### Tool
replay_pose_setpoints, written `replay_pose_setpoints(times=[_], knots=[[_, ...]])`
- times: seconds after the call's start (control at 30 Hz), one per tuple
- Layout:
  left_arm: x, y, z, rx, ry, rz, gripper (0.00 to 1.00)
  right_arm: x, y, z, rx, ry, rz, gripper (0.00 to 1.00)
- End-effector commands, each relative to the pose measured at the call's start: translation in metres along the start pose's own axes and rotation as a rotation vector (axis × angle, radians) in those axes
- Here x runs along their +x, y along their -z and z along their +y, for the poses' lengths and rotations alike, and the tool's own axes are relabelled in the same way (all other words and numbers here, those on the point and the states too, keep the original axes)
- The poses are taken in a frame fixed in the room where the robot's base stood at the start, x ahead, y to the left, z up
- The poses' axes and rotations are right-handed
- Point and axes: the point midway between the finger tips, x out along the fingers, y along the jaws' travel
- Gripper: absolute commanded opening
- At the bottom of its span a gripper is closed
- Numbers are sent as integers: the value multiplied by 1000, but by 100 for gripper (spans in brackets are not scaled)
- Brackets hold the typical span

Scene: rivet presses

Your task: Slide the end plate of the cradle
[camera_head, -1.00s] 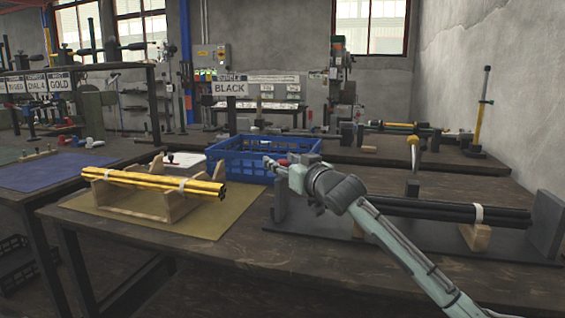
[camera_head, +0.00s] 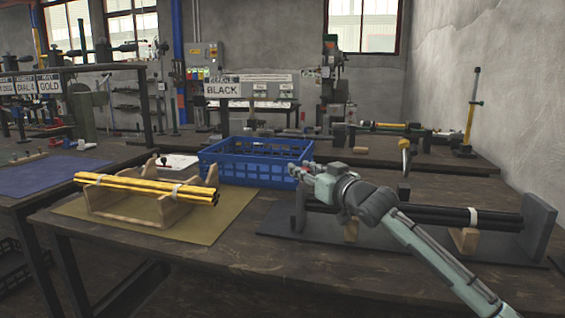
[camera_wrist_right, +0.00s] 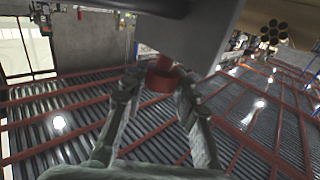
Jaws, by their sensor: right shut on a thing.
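The cradle has a dark base (camera_head: 285,225) bearing a bundle of black rods (camera_head: 440,213) with a white band. A grey end plate (camera_head: 538,226) stands upright at its right end. The left end plate (camera_head: 300,208) stands near the other end, partly hidden by my right arm. My right gripper (camera_head: 304,174) is at this left plate. The right wrist view shows its fingers (camera_wrist_right: 158,88) shut on a red knob (camera_wrist_right: 162,80) that sticks out from the grey plate (camera_wrist_right: 208,30). My left gripper is not in view.
A blue crate (camera_head: 250,160) stands behind the gripper. Yellow rods (camera_head: 140,188) lie in a wooden cradle (camera_head: 165,212) on an olive mat to the left. Wooden blocks (camera_head: 463,240) stand under the black rods. The front strip of the table is clear.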

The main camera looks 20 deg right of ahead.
Motion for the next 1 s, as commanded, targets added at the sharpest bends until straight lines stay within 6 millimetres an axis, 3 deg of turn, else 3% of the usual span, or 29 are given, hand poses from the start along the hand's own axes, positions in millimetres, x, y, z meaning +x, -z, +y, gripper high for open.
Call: replay_pose_setpoints(times=[0.13, 0.43, 0.47, 0.6, 1.0], knots=[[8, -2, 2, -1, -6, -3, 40, -12, -1, 12, -3, -3, -6, 0], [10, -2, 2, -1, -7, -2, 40, -12, -1, 13, -3, -2, -4, 0], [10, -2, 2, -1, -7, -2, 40, -12, -1, 13, -3, -2, -4, 32], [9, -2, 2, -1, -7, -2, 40, -12, -1, 12, -2, -2, -3, 49], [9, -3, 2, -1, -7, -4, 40, -18, -1, 12, -2, -1, -3, 51]])
